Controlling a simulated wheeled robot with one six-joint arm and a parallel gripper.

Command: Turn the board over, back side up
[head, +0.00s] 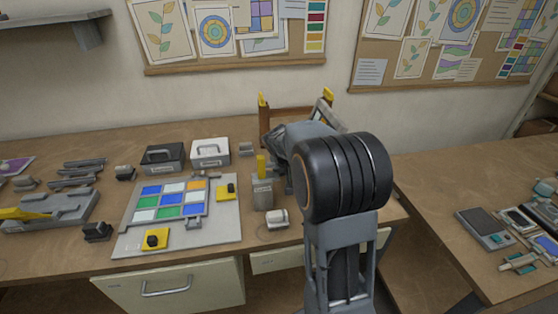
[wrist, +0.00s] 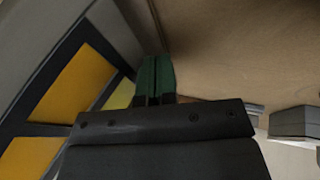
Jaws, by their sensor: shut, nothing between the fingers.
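In the wrist view, my gripper (wrist: 153,78) has its green fingertips together with nothing between them. A dark-framed panel with orange and yellow panes (wrist: 72,85) fills the left side, close beside the fingers; I cannot tell whether they touch. In the head view my arm hides the gripper. A board with blue, green, white and orange panes (head: 170,200) lies on a pale grey sheet (head: 128,243) on the table. I cannot tell whether the panel in the wrist view is the task's board. A brown frame with yellow tips (head: 265,121) stands behind my arm, partly hidden.
A black box (head: 162,158) and a white box (head: 210,153) stand behind the pale sheet. A grey block with a yellow top (head: 262,190) and a small white item (head: 276,218) are right of it. Small tools lie at left. A second table (head: 440,195) is at right.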

